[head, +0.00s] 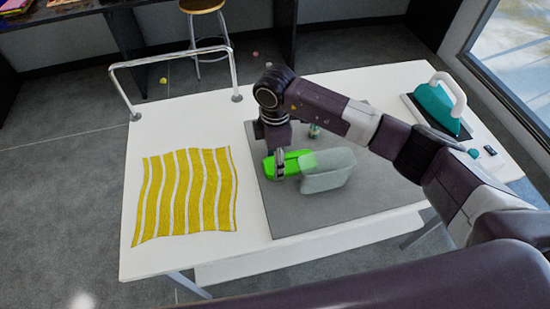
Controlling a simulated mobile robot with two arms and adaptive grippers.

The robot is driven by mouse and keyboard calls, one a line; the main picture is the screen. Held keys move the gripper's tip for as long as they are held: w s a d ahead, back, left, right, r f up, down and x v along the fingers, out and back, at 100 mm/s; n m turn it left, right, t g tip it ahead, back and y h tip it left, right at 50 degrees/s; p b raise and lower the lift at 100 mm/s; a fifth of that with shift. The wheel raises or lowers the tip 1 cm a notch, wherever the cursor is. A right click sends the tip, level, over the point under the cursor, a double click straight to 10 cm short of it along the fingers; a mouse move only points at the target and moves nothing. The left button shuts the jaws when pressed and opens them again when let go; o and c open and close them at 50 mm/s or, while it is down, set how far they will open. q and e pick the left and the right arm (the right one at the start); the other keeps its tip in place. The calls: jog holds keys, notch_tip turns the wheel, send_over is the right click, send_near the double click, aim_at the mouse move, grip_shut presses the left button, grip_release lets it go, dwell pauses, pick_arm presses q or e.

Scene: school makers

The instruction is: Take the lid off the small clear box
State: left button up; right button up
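The small clear box (328,173) is a translucent, whitish box on the grey mat. It looks tilted. A bright green piece, likely its lid (293,165), lies against the box's left side, and its paler right end meets or overlaps the box; I cannot tell whether they are joined. My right gripper (280,170) points down over the green lid, with its fingers at the lid's left part and green showing on both sides. Whether the fingers are closed on it is not clear. My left gripper is not in view.
The grey mat (285,220) lies on the white table (150,262). A yellow striped cloth (187,193) lies at left, below a metal rail (170,57). A small spool-like item (314,131) stands behind the box. A teal iron (437,108) stands at the far right.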

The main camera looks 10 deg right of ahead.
jog(key=o, duration=0.8)
jog(key=shift+f, duration=0.15)
jog(key=o, duration=0.5)
jog(key=shift+r, duration=0.6)
notch_tip(320, 180, up, 11)
jog(key=b, duration=0.2)
jog(key=shift+b, duration=0.35)
